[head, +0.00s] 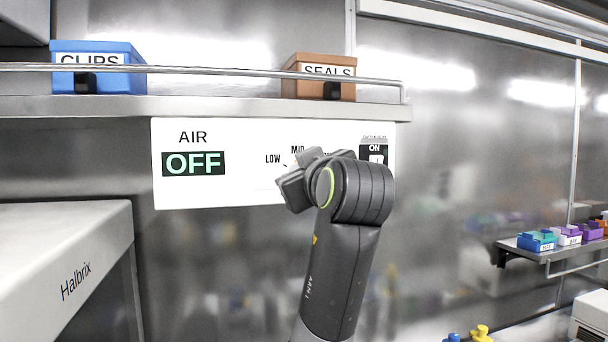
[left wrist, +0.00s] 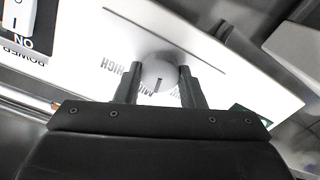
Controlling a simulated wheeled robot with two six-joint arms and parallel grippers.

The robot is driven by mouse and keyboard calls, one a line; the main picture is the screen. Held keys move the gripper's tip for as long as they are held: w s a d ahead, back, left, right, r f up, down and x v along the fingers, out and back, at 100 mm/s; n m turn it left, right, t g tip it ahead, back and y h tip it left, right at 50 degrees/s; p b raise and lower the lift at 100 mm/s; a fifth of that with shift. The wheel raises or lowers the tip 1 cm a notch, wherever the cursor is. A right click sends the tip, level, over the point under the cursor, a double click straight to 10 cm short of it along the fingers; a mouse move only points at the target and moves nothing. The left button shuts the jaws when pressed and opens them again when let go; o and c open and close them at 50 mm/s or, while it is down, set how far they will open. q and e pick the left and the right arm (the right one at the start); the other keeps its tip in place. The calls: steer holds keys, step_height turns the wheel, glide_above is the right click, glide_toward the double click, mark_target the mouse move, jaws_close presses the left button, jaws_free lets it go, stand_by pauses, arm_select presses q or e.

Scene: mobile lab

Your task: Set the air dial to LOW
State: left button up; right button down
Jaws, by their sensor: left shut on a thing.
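The air dial (left wrist: 158,68) is a pale round knob on a white panel (head: 225,195), seen in the left wrist view. My left gripper (left wrist: 158,88) is shut on it, one finger on each side. A short dark mark shows on the knob between the fingers; I cannot tell which label it points at. In the head view my left gripper (head: 296,184) and arm hide most of the dial. The LOW label (head: 272,159) shows left of the gripper, with MID partly covered. The AIR display (head: 193,164) reads OFF. My right gripper is not in view.
The power switch (head: 375,154) is right of the dial, close to my arm, under an ON label. Above, a railed shelf (head: 220,107) holds a blue CLIPS bin (head: 115,78) and a brown SEALS bin (head: 312,88). A Halbrix machine (head: 70,250) stands at the left.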

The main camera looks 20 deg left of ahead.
arm_select(q)
steer(key=shift+n, duration=4.7)
steer(key=shift+r, duration=0.1)
steer(key=o, duration=0.7)
steer(key=shift+o, duration=1.4)
steer(key=shift+w, duration=0.1)
